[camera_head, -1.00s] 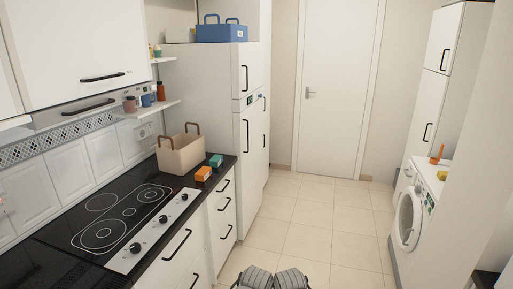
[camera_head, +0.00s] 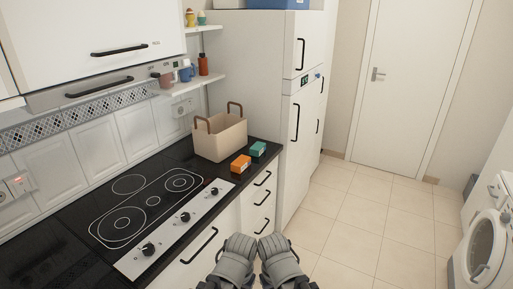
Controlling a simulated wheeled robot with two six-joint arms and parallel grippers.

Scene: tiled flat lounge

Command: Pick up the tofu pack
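Two small packs lie on the black counter right of the stove, in front of a beige basket. One is orange (camera_head: 241,164) and one is teal (camera_head: 258,149). Their labels are too small to read, so I cannot tell which is the tofu pack. My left gripper (camera_head: 238,247) and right gripper (camera_head: 275,245) are side by side at the bottom of the view, in front of the drawers and well apart from both packs. Their fingers cannot be made out, and I see nothing held in them.
The beige basket (camera_head: 221,138) with brown handles stands just behind the packs. The black stove (camera_head: 150,203) with its knobs is to the left. A tall white fridge (camera_head: 258,88) rises beyond the counter's end. The tiled floor (camera_head: 372,222) on the right is clear up to the washing machine (camera_head: 484,250).

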